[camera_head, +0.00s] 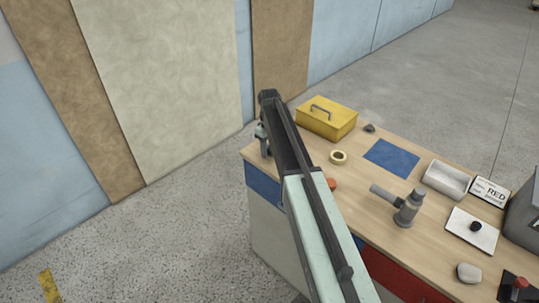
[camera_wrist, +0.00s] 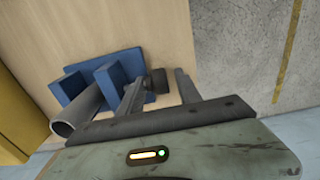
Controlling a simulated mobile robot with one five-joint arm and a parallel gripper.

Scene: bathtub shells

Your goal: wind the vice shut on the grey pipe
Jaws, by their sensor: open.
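The blue vice (camera_wrist: 103,76) sits on the wooden bench top in the wrist view, with two upright blue jaws. The grey pipe (camera_wrist: 75,118) is at the vice jaws, its open end toward the lower left; I cannot tell if both jaws touch it. A dark knob (camera_wrist: 156,82) is at the right end of the vice. My gripper (camera_wrist: 159,77) is open, one finger on each side of the knob, apparently not closed on it. In the head view my arm hides the vice and pipe, and my gripper (camera_head: 262,138) shows only partly at the bench's far left corner.
The bench edge and grey floor (camera_wrist: 240,50) lie right of the vice in the wrist view.

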